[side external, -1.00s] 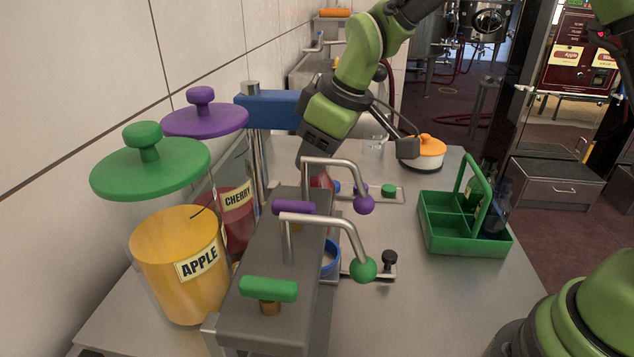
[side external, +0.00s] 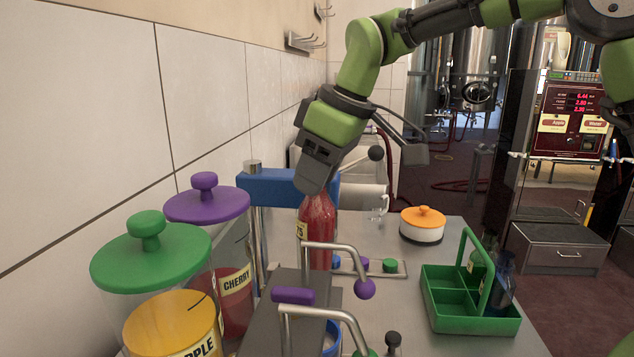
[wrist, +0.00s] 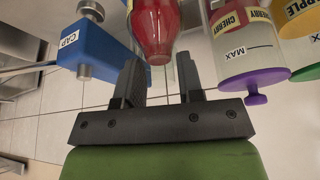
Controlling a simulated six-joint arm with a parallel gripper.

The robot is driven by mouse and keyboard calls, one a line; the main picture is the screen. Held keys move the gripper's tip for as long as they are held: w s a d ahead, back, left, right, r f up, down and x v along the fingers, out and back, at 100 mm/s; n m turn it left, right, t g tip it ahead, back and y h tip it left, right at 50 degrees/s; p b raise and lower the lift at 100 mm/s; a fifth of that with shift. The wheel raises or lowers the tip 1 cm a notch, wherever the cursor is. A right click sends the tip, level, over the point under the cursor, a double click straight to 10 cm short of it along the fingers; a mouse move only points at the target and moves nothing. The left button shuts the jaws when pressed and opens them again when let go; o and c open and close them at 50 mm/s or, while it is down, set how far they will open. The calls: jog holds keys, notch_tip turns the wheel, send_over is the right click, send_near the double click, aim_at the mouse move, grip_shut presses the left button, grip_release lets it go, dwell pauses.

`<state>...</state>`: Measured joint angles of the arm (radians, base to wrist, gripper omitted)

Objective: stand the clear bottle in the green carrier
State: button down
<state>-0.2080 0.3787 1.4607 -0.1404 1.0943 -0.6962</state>
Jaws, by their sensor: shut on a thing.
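The clear bottle (side external: 317,228), filled with red liquid and bearing a partly visible pale label, is held about upright behind the purple-knobbed tap. My gripper (side external: 316,192) is shut on its upper part from above. In the wrist view the red bottle (wrist: 154,28) shows beyond the fingertips of my gripper (wrist: 160,68). Its base is hidden behind the pump in the side view. The green carrier (side external: 468,325) stands on the counter to the right, with a raised handle. A green bottle (side external: 475,262) and a dark blue bottle (side external: 502,285) stand in it; its front-left compartments look empty.
The cherry jar (side external: 235,285) and apple jar (side external: 170,325) are at left. A blue cap block (side external: 272,188) is behind. A white pot (side external: 421,234) stands behind the carrier.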

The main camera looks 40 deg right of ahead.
jog(key=shift+r, duration=0.15)
jog(key=shift+r, duration=2.25)
jog(key=shift+d+r, duration=0.15)
jog(key=shift+d, duration=0.7)
jog(key=s+d+n+y, duration=0.15)
jog(key=s+d, duration=0.25)
jog(key=d, duration=0.4)
jog(key=s+d+n+g, duration=0.1)
jog(key=s+d+n, duration=0.15)
jog(key=d, duration=0.45)
jog(key=s+d+n, duration=0.1)
jog(key=s+d, duration=0.3)
jog(key=d, duration=0.4)
notch_tip(320, 180, down, 17)
jog(key=shift+a, duration=0.15)
jog(key=shift+r, duration=0.1)
